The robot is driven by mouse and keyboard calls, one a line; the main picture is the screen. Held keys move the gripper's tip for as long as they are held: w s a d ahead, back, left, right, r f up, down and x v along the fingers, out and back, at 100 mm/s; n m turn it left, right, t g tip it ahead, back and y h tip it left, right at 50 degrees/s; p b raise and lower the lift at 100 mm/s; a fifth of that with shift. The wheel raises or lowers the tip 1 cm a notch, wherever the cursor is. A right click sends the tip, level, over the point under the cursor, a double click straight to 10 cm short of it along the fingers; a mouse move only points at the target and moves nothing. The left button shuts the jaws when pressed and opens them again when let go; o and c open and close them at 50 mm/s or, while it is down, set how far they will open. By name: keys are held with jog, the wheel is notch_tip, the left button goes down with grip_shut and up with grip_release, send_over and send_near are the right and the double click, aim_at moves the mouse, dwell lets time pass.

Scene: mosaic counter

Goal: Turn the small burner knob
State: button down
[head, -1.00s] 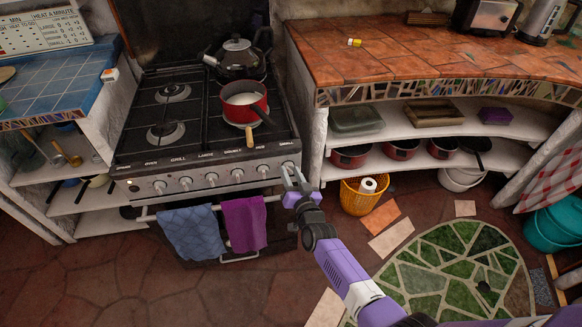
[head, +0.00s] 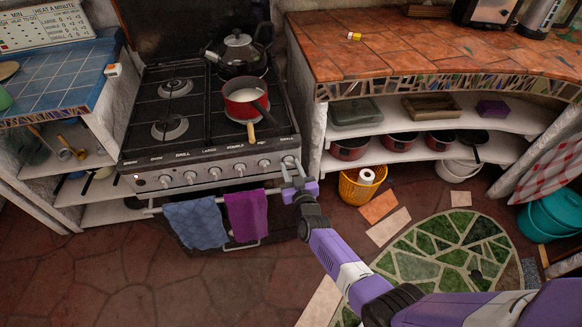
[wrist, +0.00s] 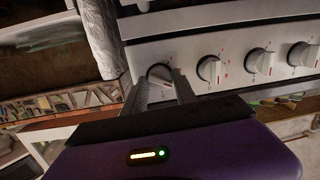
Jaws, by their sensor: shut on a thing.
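The stove front carries a row of white-and-steel knobs. My gripper (head: 292,166) is at the rightmost knob (head: 288,161). In the wrist view, which is upside down, that knob (wrist: 160,73) is at the left end of the row, between the two fingers of my gripper (wrist: 162,88). The fingers are closed on it and partly cover it. Its pointer mark is hard to make out. The neighbouring knob (wrist: 209,69) stands free beside the fingers and shows a red mark.
A red pot (head: 246,100) and a dark kettle (head: 239,55) stand on the stove (head: 165,104). Blue (head: 195,224) and purple (head: 247,214) towels hang on the oven rail below the knobs. A yellow basket (head: 357,190) stands on the floor right of my gripper.

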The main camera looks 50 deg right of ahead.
jog(key=shift+s+f, duration=0.1)
jog(key=c, duration=1)
grip_release()
jog(key=shift+s+a, duration=0.2)
jog(key=p+v, duration=0.2)
jog(key=v, duration=0.5)
jog(key=shift+s+p, duration=0.1)
jog(key=shift+p, duration=0.2)
grip_shut()
